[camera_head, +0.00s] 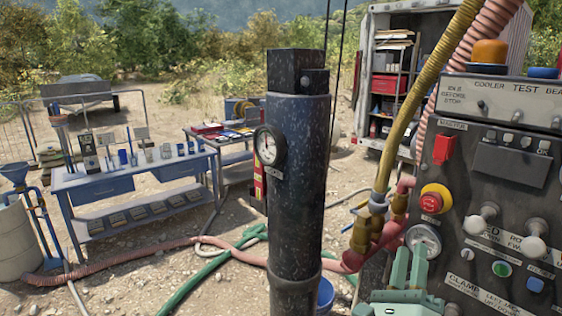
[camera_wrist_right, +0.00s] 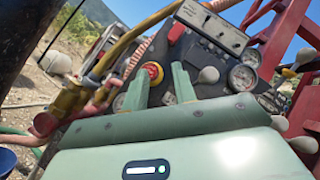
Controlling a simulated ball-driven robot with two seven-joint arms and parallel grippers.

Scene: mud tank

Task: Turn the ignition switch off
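A dark control panel (camera_head: 495,165) stands at the right. It carries a red block under a MASTER label (camera_head: 444,149), a red-on-yellow stop button (camera_head: 432,200), pale knobbed levers (camera_head: 480,220), and green (camera_head: 502,268) and blue (camera_head: 535,284) buttons. I cannot pick out an ignition switch for certain. My right gripper (camera_head: 411,254) is pale green, in front of the panel's lower left, overlapping a round gauge (camera_head: 424,236). In the wrist view its fingers (camera_wrist_right: 160,82) stand apart with nothing between them; the stop button (camera_wrist_right: 153,73) shows there beyond the gap. My left gripper is not in view.
A thick dark column (camera_head: 298,190) with a gauge stands left of the panel. Yellow and pink hoses (camera_head: 425,85) run down the panel's left side. A blue workbench (camera_head: 130,180) with small items stands at left. Hoses (camera_head: 215,262) lie on the gravel.

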